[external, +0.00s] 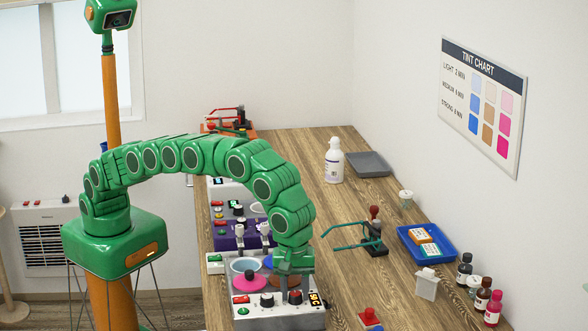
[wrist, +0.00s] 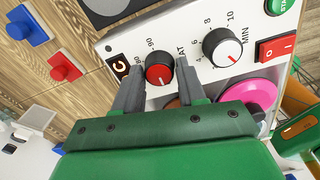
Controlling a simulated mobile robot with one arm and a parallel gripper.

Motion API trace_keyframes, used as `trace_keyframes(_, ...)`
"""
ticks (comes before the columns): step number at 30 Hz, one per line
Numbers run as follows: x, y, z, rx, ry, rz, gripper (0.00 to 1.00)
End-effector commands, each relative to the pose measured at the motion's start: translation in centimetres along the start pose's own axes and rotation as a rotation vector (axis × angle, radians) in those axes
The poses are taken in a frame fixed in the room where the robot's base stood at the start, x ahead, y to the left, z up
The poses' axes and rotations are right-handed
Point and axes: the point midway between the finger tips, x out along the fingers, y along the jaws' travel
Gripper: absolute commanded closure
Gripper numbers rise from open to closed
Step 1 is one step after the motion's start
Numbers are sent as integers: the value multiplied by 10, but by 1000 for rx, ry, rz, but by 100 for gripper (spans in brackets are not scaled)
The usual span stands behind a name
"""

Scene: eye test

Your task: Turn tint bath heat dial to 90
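The tint bath (external: 281,319) is a white-fronted unit at the near end of the bench. Its heat dial (wrist: 158,73) has a red cap and dark rim; it also shows in the external view (external: 295,297). Marks 80 and 90 show at its upper left in the wrist view; other marks are hidden by my fingers. A pale pointer line seems to run toward the picture's bottom. The display (external: 315,299) seems to read 50 C. My gripper (wrist: 160,68) straddles the dial, one finger each side, with a thin gap at the right finger. Firm contact is not visible.
Beside it are a white-capped minutes dial (wrist: 222,48), a red rocker switch (wrist: 277,48) and a green start button (wrist: 279,5). A pink disc (external: 251,281) lies close by. A red-knobbed block (external: 370,318) stands right on the bench.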

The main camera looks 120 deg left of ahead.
Motion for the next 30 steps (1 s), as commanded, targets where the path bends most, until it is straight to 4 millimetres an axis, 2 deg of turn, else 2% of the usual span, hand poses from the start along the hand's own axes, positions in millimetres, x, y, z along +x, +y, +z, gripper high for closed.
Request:
trace_keyframes(1,0,0,0,0,0,0,68)
trace_keyframes(6,0,0,0,0,0,0,94)
trace_keyframes(7,0,0,0,0,0,0,96)
trace_keyframes(17,0,0,0,53,-1,0,96)
trace_keyframes(30,0,1,0,393,-13,-2,96)
